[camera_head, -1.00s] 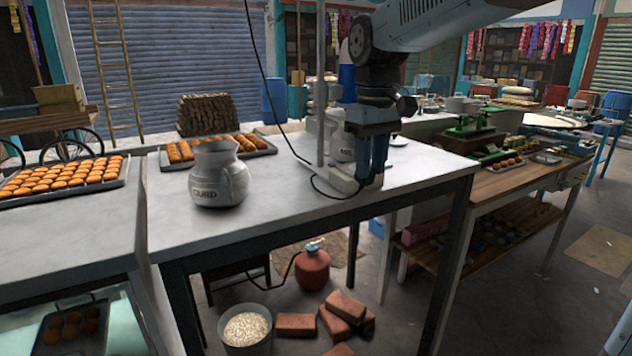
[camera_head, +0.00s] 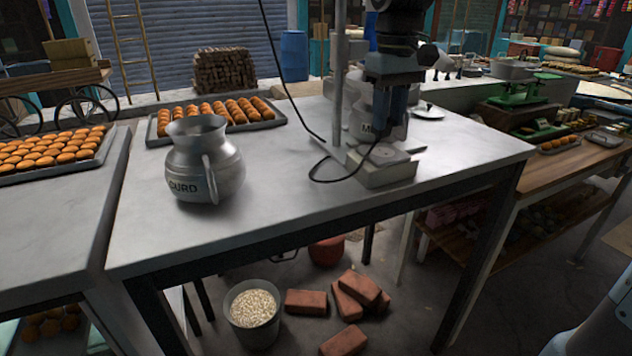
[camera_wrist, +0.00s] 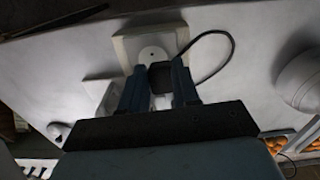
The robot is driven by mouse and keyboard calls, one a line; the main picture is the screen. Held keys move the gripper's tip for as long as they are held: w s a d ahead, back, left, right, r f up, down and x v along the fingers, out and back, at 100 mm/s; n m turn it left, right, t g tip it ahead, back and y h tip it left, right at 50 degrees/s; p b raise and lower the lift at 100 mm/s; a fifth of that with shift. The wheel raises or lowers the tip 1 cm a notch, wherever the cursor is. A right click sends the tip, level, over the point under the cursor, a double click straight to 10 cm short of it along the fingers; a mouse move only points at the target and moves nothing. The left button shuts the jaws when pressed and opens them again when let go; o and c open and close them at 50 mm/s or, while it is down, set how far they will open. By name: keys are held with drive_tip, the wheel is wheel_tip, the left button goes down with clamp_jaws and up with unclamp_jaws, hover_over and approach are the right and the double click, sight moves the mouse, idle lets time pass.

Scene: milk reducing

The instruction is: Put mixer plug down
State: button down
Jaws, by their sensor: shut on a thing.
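My gripper (camera_head: 384,132) is over the white mixer base (camera_head: 388,174) on the grey table. In the wrist view its two blue fingers (camera_wrist: 160,82) are shut on a dark block, seemingly the mixer plug (camera_wrist: 160,72). The plug is hard to make out in the head view, between the fingers. A black cable loops left from the gripper area across the tabletop; it also curves beside the fingers in the wrist view. The mixer's grey pole (camera_head: 338,75) rises at the left of the base. Whether the plug touches the base cannot be told.
A grey curd pot (camera_head: 203,165) stands on the table (camera_head: 280,200) at left. A milk pot (camera_head: 368,112) stands behind my gripper, partly hidden. A tray of buns (camera_head: 285,120) lies at the back left. The table's front middle is clear.

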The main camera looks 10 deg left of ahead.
drive_tip(key=shift+s+a+r+g+h, duration=0.5)
drive_tip(key=shift+s+a+r, duration=0.85)
drive_tip(key=shift+s, duration=3.15)
drive_tip(key=shift+s+a+r+g+h, duration=0.2)
drive_tip(key=shift+s+a+r+g, duration=0.85)
drive_tip(key=shift+s, duration=3.45)
drive_tip(key=shift+m+t, duration=0.3)
drive_tip(key=shift+t, duration=0.05)
drive_tip(key=w+a+f, duration=0.2)
drive_tip(key=w+f, duration=0.2)
drive_tip(key=w+a+f, duration=0.3)
drive_tip(key=f, duration=0.1)
drive_tip(key=w+a+f, duration=0.3)
drive_tip(key=w+f, duration=0.1)
drive_tip(key=shift+w, duration=0.35)
drive_tip(key=shift+f, duration=0.4)
drive_tip(key=shift+f, duration=0.15)
